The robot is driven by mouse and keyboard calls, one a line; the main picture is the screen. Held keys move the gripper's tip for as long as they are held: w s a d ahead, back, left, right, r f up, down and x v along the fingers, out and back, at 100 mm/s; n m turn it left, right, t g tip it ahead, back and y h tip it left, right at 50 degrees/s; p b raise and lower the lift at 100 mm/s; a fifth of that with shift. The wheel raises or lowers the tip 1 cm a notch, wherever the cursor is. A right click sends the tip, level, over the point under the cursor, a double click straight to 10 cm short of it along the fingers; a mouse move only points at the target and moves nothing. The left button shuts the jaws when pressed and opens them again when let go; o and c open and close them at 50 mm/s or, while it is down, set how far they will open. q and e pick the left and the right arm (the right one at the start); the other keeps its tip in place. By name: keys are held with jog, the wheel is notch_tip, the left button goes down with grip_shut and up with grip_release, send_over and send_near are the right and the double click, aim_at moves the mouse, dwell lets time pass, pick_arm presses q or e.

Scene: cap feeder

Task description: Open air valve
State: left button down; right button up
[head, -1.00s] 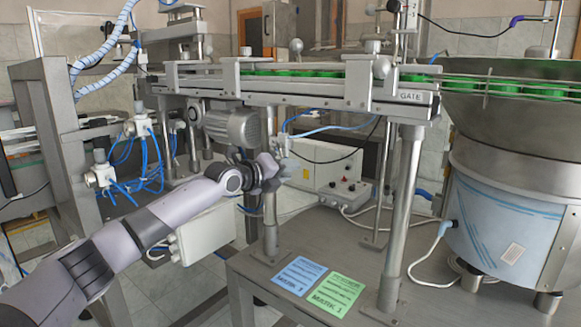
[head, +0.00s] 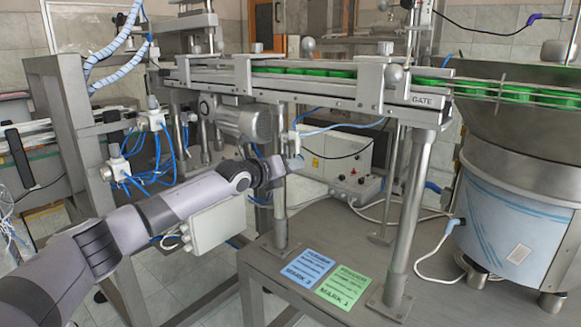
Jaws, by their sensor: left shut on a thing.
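The air valve (head: 293,144) is a small pale fitting with blue hoses, below the conveyor at the middle of the head view. My left arm reaches in from the lower left. My left gripper (head: 291,163) is at the valve, just below its visible top, and is shut on it. The fingers and wrist hide most of the valve, so its handle and its angle cannot be made out. My right gripper is not in view.
The conveyor (head: 300,87) with green caps runs above the gripper. A steel post (head: 279,210) stands close by. A control box (head: 340,160) sits behind, the feeder bowl (head: 510,215) at right. Blue (head: 306,267) and green (head: 344,286) cards lie on the table.

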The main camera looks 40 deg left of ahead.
pick_arm(q)
jog(key=shift+f, duration=0.15)
jog(key=c, duration=0.8)
grip_release()
jog(key=shift+s, duration=0.1)
jog(key=v, duration=0.7)
jog(key=shift+b, duration=0.4)
